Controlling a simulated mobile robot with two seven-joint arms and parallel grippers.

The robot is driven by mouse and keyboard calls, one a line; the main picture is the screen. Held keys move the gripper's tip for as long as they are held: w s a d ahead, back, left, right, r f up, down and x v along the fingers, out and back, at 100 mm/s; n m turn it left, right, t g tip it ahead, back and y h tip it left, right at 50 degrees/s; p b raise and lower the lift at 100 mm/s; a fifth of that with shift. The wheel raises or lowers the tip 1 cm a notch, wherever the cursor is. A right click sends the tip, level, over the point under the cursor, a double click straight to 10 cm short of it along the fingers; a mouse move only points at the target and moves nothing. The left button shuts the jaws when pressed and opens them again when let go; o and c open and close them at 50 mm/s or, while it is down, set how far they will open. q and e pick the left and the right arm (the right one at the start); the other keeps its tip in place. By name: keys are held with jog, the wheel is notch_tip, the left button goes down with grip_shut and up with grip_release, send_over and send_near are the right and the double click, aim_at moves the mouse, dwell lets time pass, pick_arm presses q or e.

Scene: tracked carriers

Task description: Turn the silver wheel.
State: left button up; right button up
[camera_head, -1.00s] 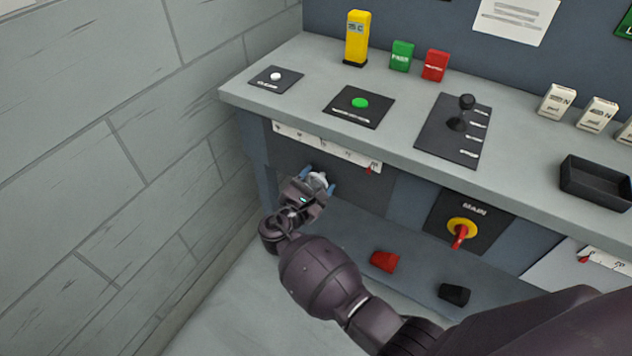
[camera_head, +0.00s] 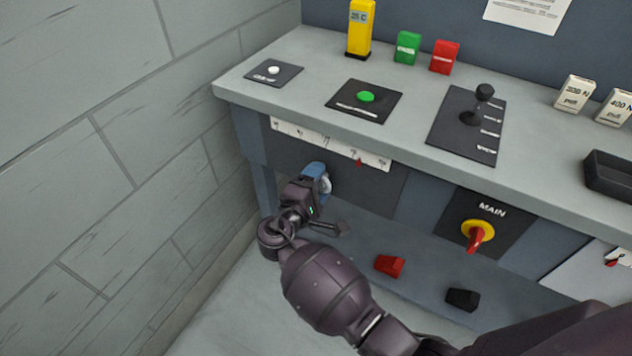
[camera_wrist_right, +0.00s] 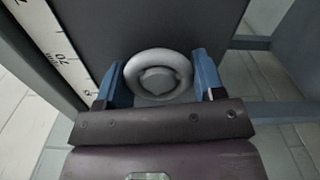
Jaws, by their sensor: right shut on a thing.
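The silver wheel (camera_head: 326,184) is a small round handwheel on the dark panel under the left part of the counter. In the right wrist view the wheel (camera_wrist_right: 158,60) shows as a thick ring with a hub. My right gripper (camera_head: 318,180) is shut on it, with one blue finger on each side of the rim in the wrist view. In the head view the gripper hides part of the wheel. A white scale (camera_head: 310,137) with a red pointer (camera_head: 358,162) runs above the wheel; the pointer stands right of the scale's middle. My left gripper is not in view.
A grey block wall (camera_head: 90,180) stands close on the left. Right of the wheel is a red-and-yellow MAIN switch (camera_head: 478,235). A red block (camera_head: 390,265) and a black block (camera_head: 462,299) lie on the lower shelf. The counter edge overhangs the wheel panel.

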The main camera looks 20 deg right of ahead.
jog(key=shift+f+m+b, duration=0.1)
jog(key=shift+m+b, duration=0.3)
jog(key=shift+m, duration=0.8)
jog(key=shift+m+b, duration=0.3)
jog(key=shift+m, duration=0.4)
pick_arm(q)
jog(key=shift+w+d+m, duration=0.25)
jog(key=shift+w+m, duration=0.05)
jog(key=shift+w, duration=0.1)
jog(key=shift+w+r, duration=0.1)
pick_arm(e)
jog(key=shift+r+m, duration=0.2)
jog(key=shift+m, duration=0.1)
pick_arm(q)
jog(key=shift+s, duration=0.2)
pick_arm(e)
jog(key=o, duration=0.9)
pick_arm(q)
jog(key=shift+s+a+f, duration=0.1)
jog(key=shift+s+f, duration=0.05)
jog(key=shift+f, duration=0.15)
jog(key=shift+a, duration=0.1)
